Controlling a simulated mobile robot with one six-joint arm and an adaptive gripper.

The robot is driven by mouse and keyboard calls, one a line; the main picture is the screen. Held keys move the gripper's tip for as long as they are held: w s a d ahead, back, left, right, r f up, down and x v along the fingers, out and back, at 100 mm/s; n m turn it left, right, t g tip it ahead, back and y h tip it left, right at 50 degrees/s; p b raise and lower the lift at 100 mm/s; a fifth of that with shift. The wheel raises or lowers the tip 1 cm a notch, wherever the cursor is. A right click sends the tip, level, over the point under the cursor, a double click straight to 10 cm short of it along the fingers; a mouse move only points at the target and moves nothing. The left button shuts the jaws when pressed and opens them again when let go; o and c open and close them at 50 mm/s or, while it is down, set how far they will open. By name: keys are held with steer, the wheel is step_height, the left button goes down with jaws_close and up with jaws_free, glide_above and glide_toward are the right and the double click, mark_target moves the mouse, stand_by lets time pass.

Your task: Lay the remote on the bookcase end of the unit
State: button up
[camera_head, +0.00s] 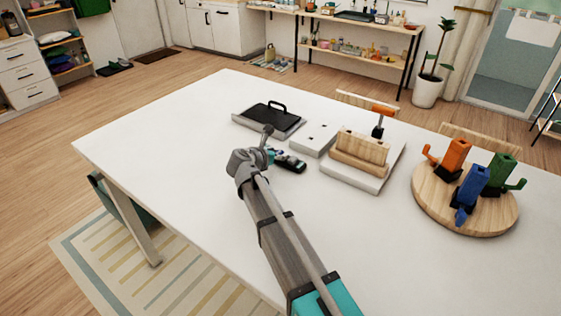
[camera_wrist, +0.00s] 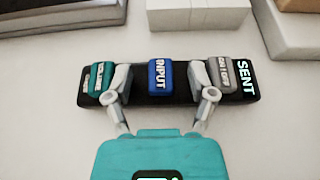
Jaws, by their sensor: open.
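The remote (camera_head: 291,163) is a dark bar on the white table (camera_head: 190,140). In the wrist view the remote (camera_wrist: 137,88) lies across the picture, with a teal VOLUME button, a blue INPUT button, a grey ON/OFF button and the word SENT at its right end. My gripper (camera_wrist: 166,88) is open; its fingers overlap the remote on either side of the blue button. I cannot tell whether they touch it. I cannot make out for sure which thing is the unit or its bookcase end.
Behind the remote stand a grey tray with a black handled plate (camera_head: 270,114), a low white box (camera_head: 314,139) and a white base (camera_head: 366,178) bearing a wooden block (camera_head: 360,148). A round board (camera_head: 480,220) with several coloured pieces is at right. The table's left part is clear.

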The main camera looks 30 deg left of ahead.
steer(key=shift+w+f, duration=0.1)
steer(key=shift+w, duration=0.1)
stand_by(0.4)
jaws_close()
